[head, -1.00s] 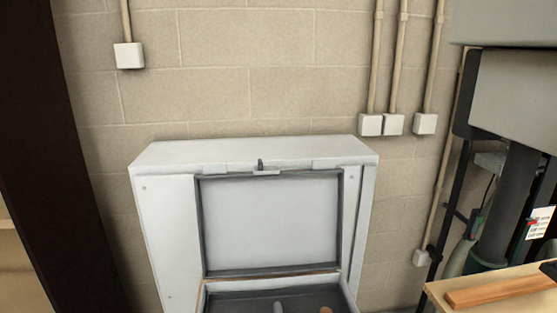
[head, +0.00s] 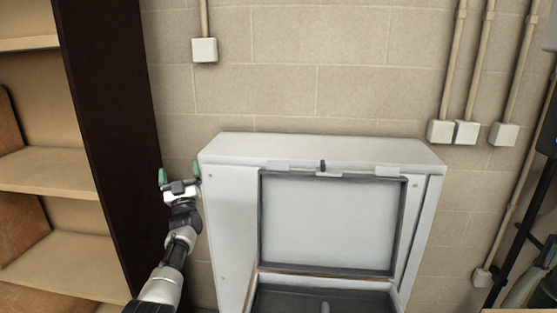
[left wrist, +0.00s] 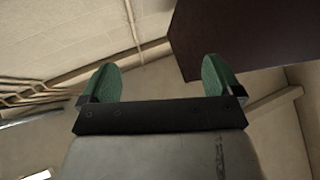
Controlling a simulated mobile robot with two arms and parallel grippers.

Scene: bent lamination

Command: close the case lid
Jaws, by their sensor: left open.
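The case stands open in the head view, with its grey-white lid (head: 325,225) upright against a white cabinet and its dark-lined base (head: 285,299) below, cut off by the bottom edge. A small dark latch (head: 322,166) shows at the lid's top edge. A rounded grey item lies in the base. My left gripper (head: 180,174) is raised to the left of the cabinet, apart from the lid, with its green-tipped fingers spread and empty. The left wrist view also shows the open fingers (left wrist: 160,80) with nothing between them.
The white cabinet (head: 230,230) stands behind the case, against a block wall. A dark upright panel (head: 108,130) and wooden shelves (head: 50,170) are at the left. Pipes with white boxes (head: 466,132) run down the wall at the right.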

